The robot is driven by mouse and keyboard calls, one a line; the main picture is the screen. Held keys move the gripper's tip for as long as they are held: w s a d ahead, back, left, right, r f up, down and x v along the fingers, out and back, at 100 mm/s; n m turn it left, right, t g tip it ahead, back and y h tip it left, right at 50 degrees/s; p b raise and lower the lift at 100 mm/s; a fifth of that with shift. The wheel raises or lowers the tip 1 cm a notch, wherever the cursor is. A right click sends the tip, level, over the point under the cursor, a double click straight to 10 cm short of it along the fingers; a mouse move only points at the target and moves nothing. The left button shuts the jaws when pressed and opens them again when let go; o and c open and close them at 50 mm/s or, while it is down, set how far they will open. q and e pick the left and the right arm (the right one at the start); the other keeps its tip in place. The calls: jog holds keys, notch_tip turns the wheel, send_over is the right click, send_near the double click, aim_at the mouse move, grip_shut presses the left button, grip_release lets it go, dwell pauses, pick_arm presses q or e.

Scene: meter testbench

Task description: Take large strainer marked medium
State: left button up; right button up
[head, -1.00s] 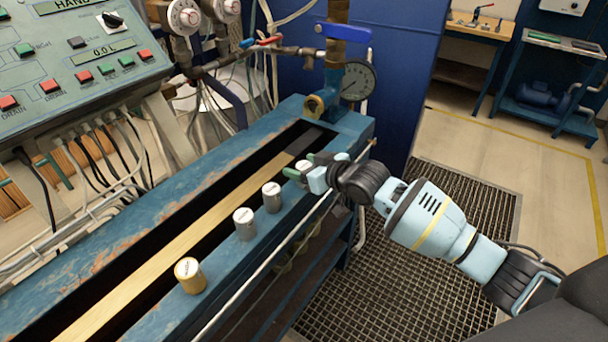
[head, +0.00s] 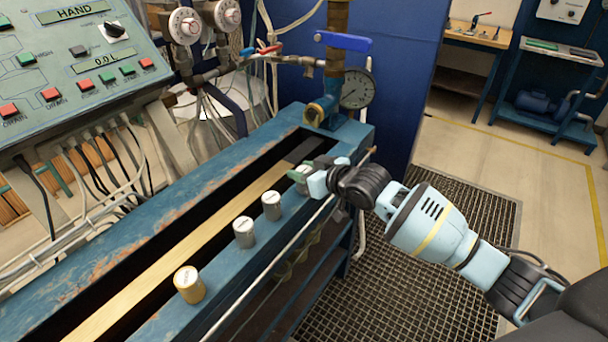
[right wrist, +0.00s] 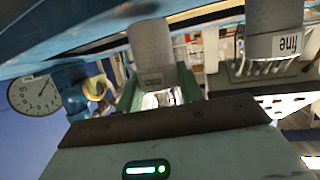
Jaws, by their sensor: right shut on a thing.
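My right gripper (head: 308,177) is shut on a grey cylindrical strainer (head: 302,170) at the far end of the row on the blue bench. In the right wrist view the held strainer (right wrist: 152,48) sits between the green fingers (right wrist: 158,92); its label is too small to read. A second strainer (right wrist: 274,28) beside it is marked "fine". In the head view two more grey strainers (head: 271,205) (head: 243,231) and a brass-coloured one (head: 189,284) stand nearer along the bench edge. My left gripper is not in view.
The blue bench (head: 120,268) has a long dark slot with a brass-coloured strip (head: 190,237). A pressure gauge (head: 356,89) and blue-handled valve (head: 343,41) stand at its far end. A control panel (head: 80,66) is at upper left. Floor grating (head: 420,290) lies right.

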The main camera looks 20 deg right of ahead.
notch_tip(320, 180, up, 2)
jog(key=shift+r, duration=0.2)
jog(key=s+a, duration=0.3)
jog(key=s, duration=0.4)
jog(key=s+a+r+p, duration=0.1)
jog(key=s+a, duration=0.2)
jog(key=s, duration=0.5)
jog(key=shift+r, duration=0.25)
